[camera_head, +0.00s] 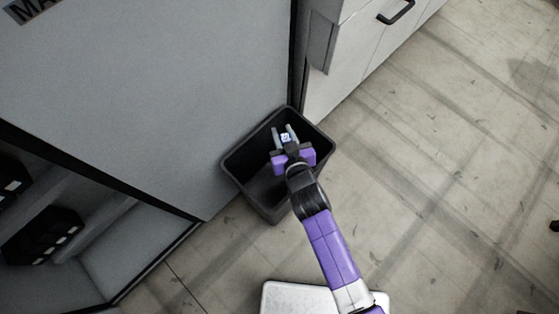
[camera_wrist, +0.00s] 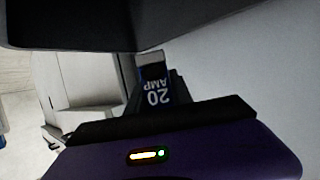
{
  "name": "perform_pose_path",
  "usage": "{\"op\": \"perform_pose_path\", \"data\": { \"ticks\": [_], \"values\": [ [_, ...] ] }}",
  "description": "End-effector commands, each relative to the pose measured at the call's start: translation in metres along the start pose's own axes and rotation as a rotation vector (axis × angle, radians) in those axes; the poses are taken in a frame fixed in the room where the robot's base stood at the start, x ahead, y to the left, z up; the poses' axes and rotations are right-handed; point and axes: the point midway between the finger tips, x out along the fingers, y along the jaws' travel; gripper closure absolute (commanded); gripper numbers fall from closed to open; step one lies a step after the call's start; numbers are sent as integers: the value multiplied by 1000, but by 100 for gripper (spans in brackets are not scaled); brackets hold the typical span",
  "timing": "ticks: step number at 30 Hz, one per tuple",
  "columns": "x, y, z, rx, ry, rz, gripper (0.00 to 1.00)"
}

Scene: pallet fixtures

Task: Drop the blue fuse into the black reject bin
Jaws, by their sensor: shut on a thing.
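The blue fuse (camera_head: 286,138) is held between the fingertips of my gripper (camera_head: 285,134) in the head view. In the wrist view the fuse (camera_wrist: 154,88) shows its dark blue face with "20 AMP" upside down and a pale end. My gripper is shut on it. The black reject bin (camera_head: 241,181) stands open on the floor. In the head view the gripper and fuse appear over the bin's opening, toward its far right part; their exact height against the rim is hard to tell. The bin's inside is partly hidden by my gripper and arm.
A large grey cabinet (camera_head: 150,90) stands right behind and left of the bin. White drawers (camera_head: 350,55) with a black handle are at the upper right. Dark shelf items (camera_head: 42,235) sit at the lower left.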

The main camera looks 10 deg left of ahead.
Motion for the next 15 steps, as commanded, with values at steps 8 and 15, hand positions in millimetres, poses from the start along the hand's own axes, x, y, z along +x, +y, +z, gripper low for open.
{"op": "perform_pose_path", "data": {
  "ticks": [8,15],
  "values": [
    [8,0,19,-1,1,1,100],
    [8,0,18,-1,1,1,69]
  ]
}}
